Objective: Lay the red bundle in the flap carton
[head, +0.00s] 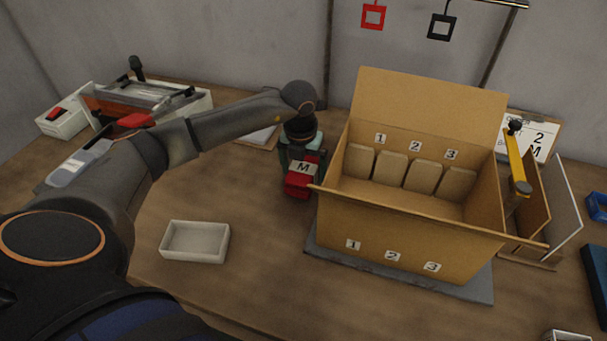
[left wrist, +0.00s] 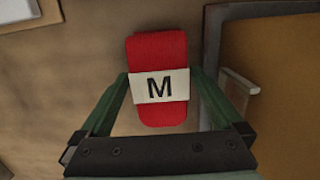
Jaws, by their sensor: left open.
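The red bundle (head: 298,187) has a pale band marked M and is on the table just left of the carton. It also shows in the left wrist view (left wrist: 158,50), between my fingers. My left gripper (head: 302,168) is open and points down over the bundle, one finger on each side; I cannot tell if they touch it. The flap carton (head: 365,222) stands with its back flap up. Labels 1, 2 and 3 run along its front and back walls, and several tan rounded pieces line its inside back. My right gripper is not in view.
The carton stands on a grey mat (head: 330,258). An empty white tray (head: 195,257) is at the front left. A yellow bar (head: 517,165) and upright boards (head: 557,215) crowd the carton's right side. A machine with a red part (head: 133,120) is at the back left.

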